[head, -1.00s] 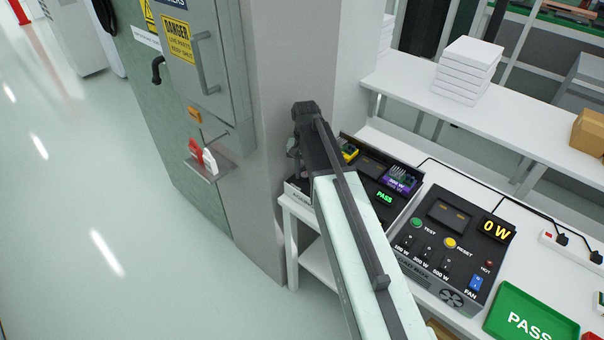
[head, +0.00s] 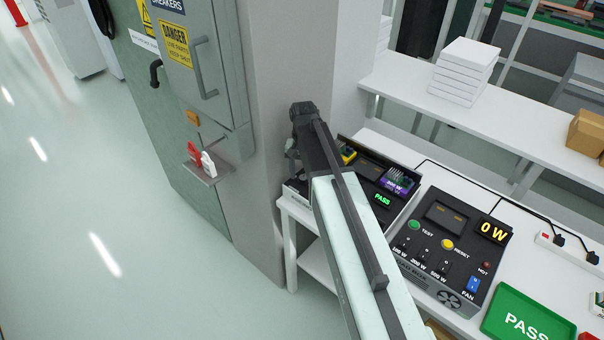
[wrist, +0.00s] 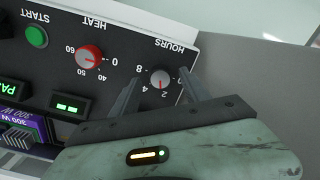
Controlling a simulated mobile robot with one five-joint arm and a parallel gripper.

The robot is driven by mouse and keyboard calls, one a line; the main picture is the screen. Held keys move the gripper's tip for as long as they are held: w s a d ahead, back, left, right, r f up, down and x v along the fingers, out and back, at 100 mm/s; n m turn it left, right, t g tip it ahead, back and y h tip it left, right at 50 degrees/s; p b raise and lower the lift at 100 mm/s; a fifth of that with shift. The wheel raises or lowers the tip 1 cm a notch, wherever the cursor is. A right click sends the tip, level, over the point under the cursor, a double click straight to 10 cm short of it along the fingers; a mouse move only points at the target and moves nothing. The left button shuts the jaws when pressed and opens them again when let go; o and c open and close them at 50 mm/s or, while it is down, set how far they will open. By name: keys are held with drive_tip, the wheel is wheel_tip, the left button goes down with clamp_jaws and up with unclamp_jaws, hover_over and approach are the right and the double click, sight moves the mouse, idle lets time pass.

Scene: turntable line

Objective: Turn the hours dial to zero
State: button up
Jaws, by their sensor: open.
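The hours dial (wrist: 160,78) shows upside down in the wrist view, a small grey knob on a dark panel. Its reddish mark appears to point toward the 2. The figure at its right, perhaps the 0, is partly covered by a finger. My gripper (wrist: 158,80) is open, with one finger on each side of the dial and a gap to the knob on both sides. I cannot tell how near the fingertips are to the panel. In the head view my gripper (head: 295,150) is mostly hidden at the far end of my arm, and the dial is hidden.
A red heat dial (wrist: 90,56) and a green start button (wrist: 37,36) are on the same panel. A load box (head: 447,240) and a green PASS tray (head: 530,316) stand on the white bench. A grey pillar (head: 290,80) rises close beside my gripper.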

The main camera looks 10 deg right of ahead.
sight(303, 177)
wheel_tip(303, 177, up, 7)
drive_tip(key=p, duration=0.6)
drive_tip(key=shift+f, duration=0.1)
drive_tip(key=shift+m, duration=1.1)
wheel_tip(303, 177, down, 8)
drive_tip(key=b, duration=0.8)
clamp_jaws()
